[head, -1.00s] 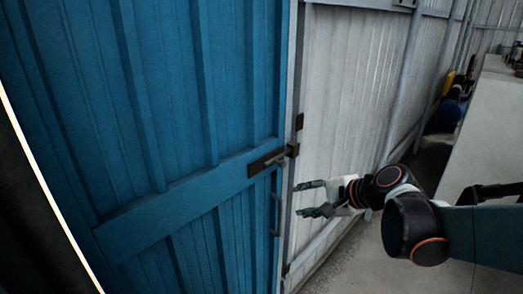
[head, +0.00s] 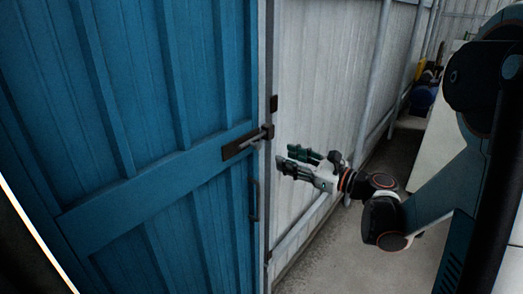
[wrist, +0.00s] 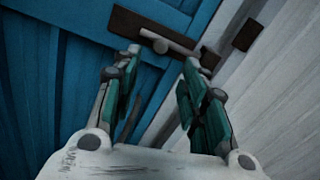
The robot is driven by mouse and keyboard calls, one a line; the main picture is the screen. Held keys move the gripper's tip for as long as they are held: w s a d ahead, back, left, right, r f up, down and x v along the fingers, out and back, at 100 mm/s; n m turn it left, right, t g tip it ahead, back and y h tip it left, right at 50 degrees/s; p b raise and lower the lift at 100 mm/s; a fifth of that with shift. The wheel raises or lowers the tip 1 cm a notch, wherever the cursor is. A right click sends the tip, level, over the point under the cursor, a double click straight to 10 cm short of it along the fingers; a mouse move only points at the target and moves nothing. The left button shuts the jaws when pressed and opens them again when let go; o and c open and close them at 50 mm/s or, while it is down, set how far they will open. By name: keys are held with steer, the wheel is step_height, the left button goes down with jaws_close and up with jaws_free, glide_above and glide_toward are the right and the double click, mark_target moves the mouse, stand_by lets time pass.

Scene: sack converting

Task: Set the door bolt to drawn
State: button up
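The door bolt (head: 247,143) is a dark plate with a grey bar and small handle on the blue door's (head: 150,195) cross rail, at the door's right edge. Its bar reaches to a dark keeper on the frame. In the wrist view the bolt (wrist: 160,43) lies ahead, just beyond and between the fingertips. My gripper (head: 286,160) is to the right of the bolt and a little lower, apart from it in the head view. Its green-padded fingers (wrist: 157,75) are spread open with nothing between them.
A dark pull handle (head: 254,201) is on the door below the bolt. A dark hinge-like block (head: 274,103) is on the frame above it. A white corrugated wall (head: 325,75) stands right of the door. Grey floor (head: 340,245) is clear below my gripper.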

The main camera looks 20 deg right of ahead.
steer(key=x, duration=1)
steer(key=shift+b, duration=0.4)
steer(key=shift+s, duration=0.1)
jaws_close()
